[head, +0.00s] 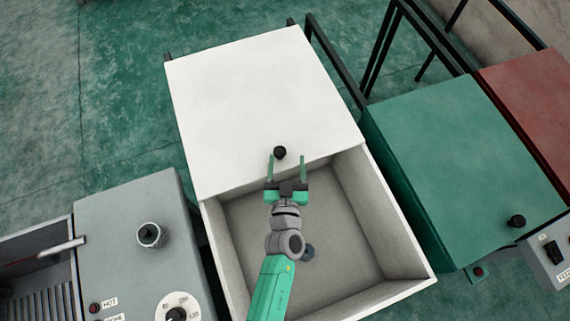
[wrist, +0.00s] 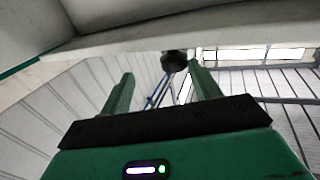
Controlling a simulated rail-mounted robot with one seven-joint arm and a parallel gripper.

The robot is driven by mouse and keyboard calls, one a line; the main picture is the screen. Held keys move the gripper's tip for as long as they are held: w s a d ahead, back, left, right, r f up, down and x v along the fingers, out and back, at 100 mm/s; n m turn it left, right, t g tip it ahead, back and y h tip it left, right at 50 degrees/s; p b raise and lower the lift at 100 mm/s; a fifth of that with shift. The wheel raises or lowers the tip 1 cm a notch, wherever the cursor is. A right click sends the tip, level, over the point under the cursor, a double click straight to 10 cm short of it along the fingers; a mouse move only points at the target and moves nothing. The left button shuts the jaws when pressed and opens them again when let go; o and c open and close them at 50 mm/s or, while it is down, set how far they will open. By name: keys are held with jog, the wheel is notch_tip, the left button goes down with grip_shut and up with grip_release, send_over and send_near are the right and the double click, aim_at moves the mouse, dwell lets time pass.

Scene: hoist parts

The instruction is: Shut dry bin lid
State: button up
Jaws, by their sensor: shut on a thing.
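The white bin (head: 412,244) stands open in the middle of the head view, with bare grey walls and floor showing. I take it as the dry bin; no label shows on it. Its white lid (head: 250,95) is at the far side, clear of the front opening. A black knob (head: 280,152) sits near the lid's front edge. My gripper (head: 286,160) reaches over the opening, its green fingers on either side of the knob and shut on it. In the wrist view the knob (wrist: 175,61) shows between the fingertips, just below the pale lid edge (wrist: 210,28).
A green-lidded bin (head: 445,165) stands close on the right, with a red one (head: 525,100) beyond it. A grey machine (head: 135,235) with knobs is at the left. Dark rails (head: 335,65) rise behind. A small dark round thing (head: 308,252) lies in the bin, partly behind my arm.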

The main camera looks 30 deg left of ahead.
jog(key=shift+w+d+r, duration=0.1)
jog(key=shift+d+r, duration=0.05)
jog(key=shift+d, duration=0.05)
jog(key=shift+d, duration=0.1)
jog(key=p+v, duration=0.2)
jog(key=v, duration=0.6)
jog(key=shift+s+p, duration=0.35)
jog(key=shift+p, duration=0.05)
jog(key=p+v, duration=0.1)
jog(key=v, duration=0.6)
jog(key=shift+s+d+p, duration=0.2)
jog(key=shift+s+p, duration=0.1)
